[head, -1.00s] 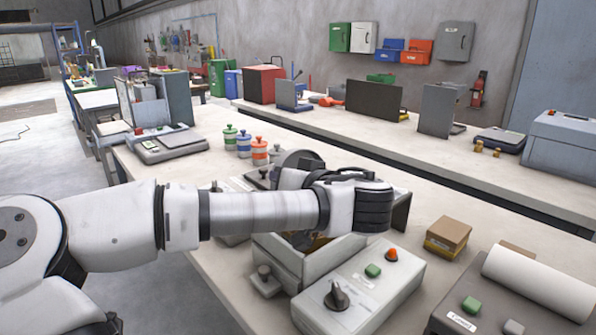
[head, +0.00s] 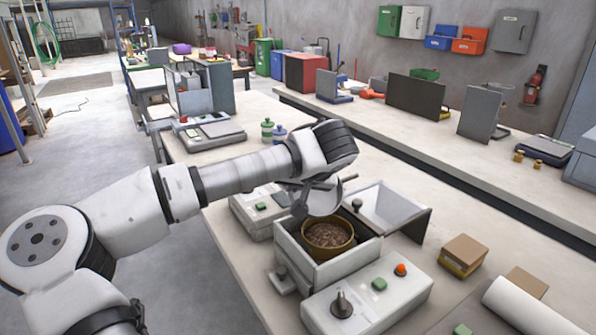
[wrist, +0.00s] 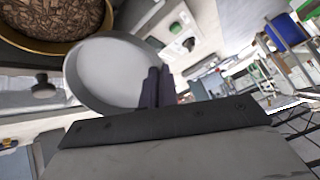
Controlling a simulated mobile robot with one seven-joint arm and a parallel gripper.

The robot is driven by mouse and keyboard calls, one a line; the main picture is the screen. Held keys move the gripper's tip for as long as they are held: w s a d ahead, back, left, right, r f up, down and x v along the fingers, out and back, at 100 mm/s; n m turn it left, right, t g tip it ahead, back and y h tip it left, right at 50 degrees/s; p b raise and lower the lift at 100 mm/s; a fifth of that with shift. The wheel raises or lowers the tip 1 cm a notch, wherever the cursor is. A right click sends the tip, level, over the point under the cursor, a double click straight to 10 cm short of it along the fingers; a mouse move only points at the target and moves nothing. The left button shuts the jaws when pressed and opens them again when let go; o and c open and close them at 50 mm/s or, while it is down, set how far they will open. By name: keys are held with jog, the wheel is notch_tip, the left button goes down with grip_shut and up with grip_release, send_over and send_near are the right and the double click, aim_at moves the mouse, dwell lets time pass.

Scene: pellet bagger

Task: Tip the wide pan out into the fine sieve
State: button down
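The wide pan (wrist: 112,75) is a shallow, light grey round dish in the wrist view. Its visible face is bare, with no pellets on it. My gripper (wrist: 158,88) is shut on the pan's edge. In the head view the pan (head: 320,200) hangs tilted above the back left of the open box, partly hidden by my gripper. The fine sieve (head: 328,247) has a brass-coloured rim and sits inside the box, holding a layer of brown pellets. The sieve also shows in the wrist view's top left (wrist: 60,47), beside the pan and apart from it.
The sieve's grey box (head: 347,265) has its lid (head: 392,207) open on the right. A control panel (head: 370,300) with a knob and buttons stands in front. A cardboard box (head: 464,250) and a white roll (head: 535,312) lie to the right.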

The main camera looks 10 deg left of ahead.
jog(key=w+a+g+h+p, duration=0.1)
jog(key=w+g+p, duration=0.1)
jog(key=p, duration=0.3)
jog(key=shift+a+h+p, duration=0.15)
jog(key=shift+h+p, duration=0.15)
jog(key=w+a+f+g+h+p, duration=0.2)
jog(key=w+a+f+g+p, duration=0.1)
jog(key=w+p, duration=0.1)
jog(key=shift+a+f+g+h, duration=0.15)
jog(key=shift+a+g+h, duration=0.05)
jog(key=shift+g+h, duration=0.1)
